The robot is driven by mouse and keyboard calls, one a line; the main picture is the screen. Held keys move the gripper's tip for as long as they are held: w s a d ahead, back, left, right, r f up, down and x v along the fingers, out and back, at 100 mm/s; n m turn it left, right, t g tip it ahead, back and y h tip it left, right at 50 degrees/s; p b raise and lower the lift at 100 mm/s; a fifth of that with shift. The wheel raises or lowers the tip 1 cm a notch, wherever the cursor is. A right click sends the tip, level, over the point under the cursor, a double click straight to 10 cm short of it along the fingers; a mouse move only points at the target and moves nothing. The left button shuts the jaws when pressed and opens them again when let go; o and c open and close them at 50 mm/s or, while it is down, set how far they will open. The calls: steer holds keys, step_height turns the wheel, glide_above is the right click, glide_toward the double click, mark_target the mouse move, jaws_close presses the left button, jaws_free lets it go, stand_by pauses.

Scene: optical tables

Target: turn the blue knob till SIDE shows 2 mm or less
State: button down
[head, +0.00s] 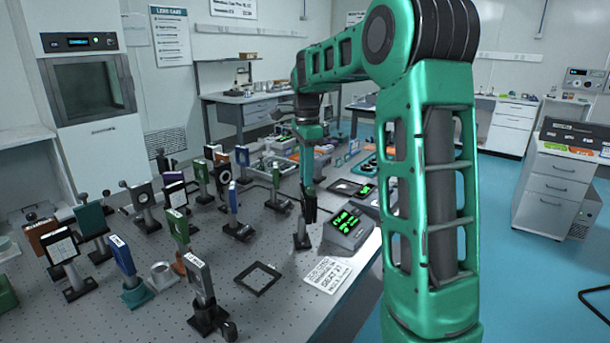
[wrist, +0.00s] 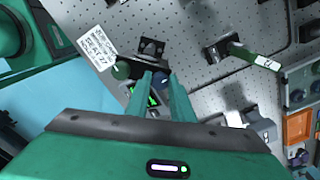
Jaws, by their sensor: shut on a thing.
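The blue knob (wrist: 164,77) is on a small dark optic mount (wrist: 152,50) in the wrist view. My gripper (wrist: 161,80) is shut on this knob, and its fingers hide part of it. In the head view my gripper (head: 308,213) points down at the mount (head: 301,241), and the knob is hidden there. A green knob (wrist: 121,69) sits on the mount's other side. The grey readout box (head: 349,228) stands just right of the mount with lit green digits. The SIDE figure is too small to read. My fingers partly cover the box in the wrist view.
A printed sheet (head: 328,273) lies in front of the readout box. A flat black frame (head: 258,279) lies on the perforated table. Many posts and mounts crowd the table's left. A green-armed mount (wrist: 225,48) stands near my gripper in the wrist view.

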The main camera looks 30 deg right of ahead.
steer(key=shift+w+d+r, duration=0.1)
steer(key=shift+w+r, duration=0.05)
steer(key=shift+w, duration=0.05)
stand_by(0.3)
steer(key=c, duration=1.6)
jaws_free()
steer(key=shift+d, duration=0.1)
steer(key=shift+o, duration=0.2)
step_height(320, 180, up, 11)
steer(key=shift+f, duration=0.2)
